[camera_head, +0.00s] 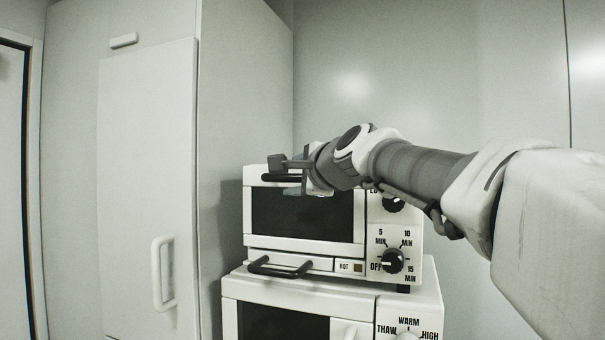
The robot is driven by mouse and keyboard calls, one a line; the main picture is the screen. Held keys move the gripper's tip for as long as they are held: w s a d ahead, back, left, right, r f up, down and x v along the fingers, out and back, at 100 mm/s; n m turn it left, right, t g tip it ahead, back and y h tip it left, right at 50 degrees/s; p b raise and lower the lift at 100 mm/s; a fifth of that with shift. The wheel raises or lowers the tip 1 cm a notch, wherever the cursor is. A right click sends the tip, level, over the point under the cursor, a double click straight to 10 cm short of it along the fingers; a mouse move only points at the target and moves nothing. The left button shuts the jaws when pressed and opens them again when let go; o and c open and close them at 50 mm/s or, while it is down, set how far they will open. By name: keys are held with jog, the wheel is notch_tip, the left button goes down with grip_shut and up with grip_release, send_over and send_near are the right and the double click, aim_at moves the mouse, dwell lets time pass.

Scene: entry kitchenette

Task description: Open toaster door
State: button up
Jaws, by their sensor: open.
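The toaster oven (250,247) is white with a dark glass door (300,218) that looks shut. The door's black bar handle (281,178) runs along its upper edge, and its right part is hidden behind my gripper. My gripper (286,175) is open at the upper left of the door. One finger shows above the handle and the other just below it, so the handle appears between them. I cannot tell whether either finger touches it. My arm comes in from the right and covers the upper right of the toaster.
A microwave (360,306) with a dial stands under the toaster. A second black bar (280,268) sticks out below the toaster door. A tall cabinet (150,120) with a white handle (162,272) stands close on the left. The wall (440,70) is behind.

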jog(key=shift+w+a+f, duration=0.1)
jog(key=shift+w+a, duration=0.15)
jog(key=shift+w, duration=0.25)
grip_shut()
dwell(1.2)
